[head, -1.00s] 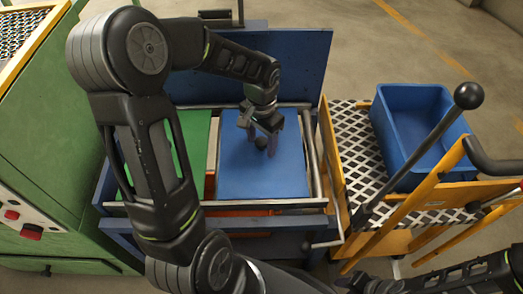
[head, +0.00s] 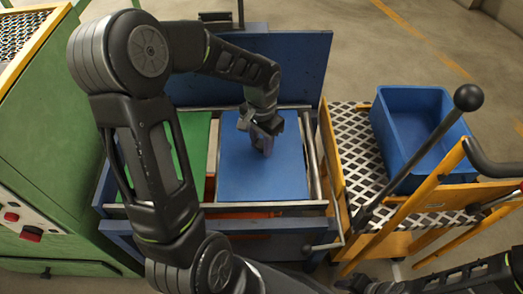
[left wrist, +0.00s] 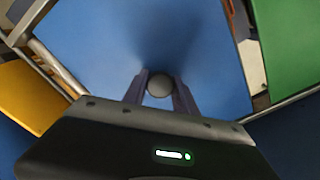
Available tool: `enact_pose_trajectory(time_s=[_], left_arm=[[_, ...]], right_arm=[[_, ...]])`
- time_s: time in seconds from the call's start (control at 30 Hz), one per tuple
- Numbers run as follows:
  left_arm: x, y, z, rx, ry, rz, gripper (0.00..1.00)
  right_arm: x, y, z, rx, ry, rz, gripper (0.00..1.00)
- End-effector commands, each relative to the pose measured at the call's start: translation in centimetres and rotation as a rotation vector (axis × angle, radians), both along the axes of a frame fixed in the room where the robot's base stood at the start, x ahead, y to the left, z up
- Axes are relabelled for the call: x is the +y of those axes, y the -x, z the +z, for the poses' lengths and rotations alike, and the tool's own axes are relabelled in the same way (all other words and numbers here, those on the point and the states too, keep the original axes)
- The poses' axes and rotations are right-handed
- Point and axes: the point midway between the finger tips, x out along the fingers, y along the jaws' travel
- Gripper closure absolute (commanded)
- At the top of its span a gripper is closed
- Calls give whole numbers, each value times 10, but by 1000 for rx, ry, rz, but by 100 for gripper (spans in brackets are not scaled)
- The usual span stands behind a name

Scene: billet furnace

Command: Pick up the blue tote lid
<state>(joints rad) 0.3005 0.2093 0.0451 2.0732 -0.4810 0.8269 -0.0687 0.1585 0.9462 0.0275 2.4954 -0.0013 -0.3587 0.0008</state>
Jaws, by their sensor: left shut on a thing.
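The blue tote lid (head: 235,178) is a flat blue panel lying in the right half of the blue framed stand. It fills much of the left wrist view (left wrist: 100,45). A round grey knob (left wrist: 159,85) stands at its middle. My left gripper (head: 262,148) is over the lid's middle, and in the left wrist view its two fingers (left wrist: 160,92) are shut on the knob from both sides. The knob is hidden by the fingers in the head view. The lid appears to lie flat in its place.
A green panel (head: 198,150) lies left of the lid in the same stand. A raised blue panel (head: 300,75) stands behind. At the right, an open blue tote (head: 410,150) sits on a yellow cart with a black-knobbed lever (head: 467,97). A green machine (head: 45,140) stands at the left.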

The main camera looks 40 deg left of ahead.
Motion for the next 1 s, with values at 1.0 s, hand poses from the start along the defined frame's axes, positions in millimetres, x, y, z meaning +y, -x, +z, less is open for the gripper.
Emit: enact_pose_trajectory(time_s=[1.0], left_arm=[[0,-1,20,-3,-2,0,100]], right_arm=[[0,0,7,0,0,0,64]])
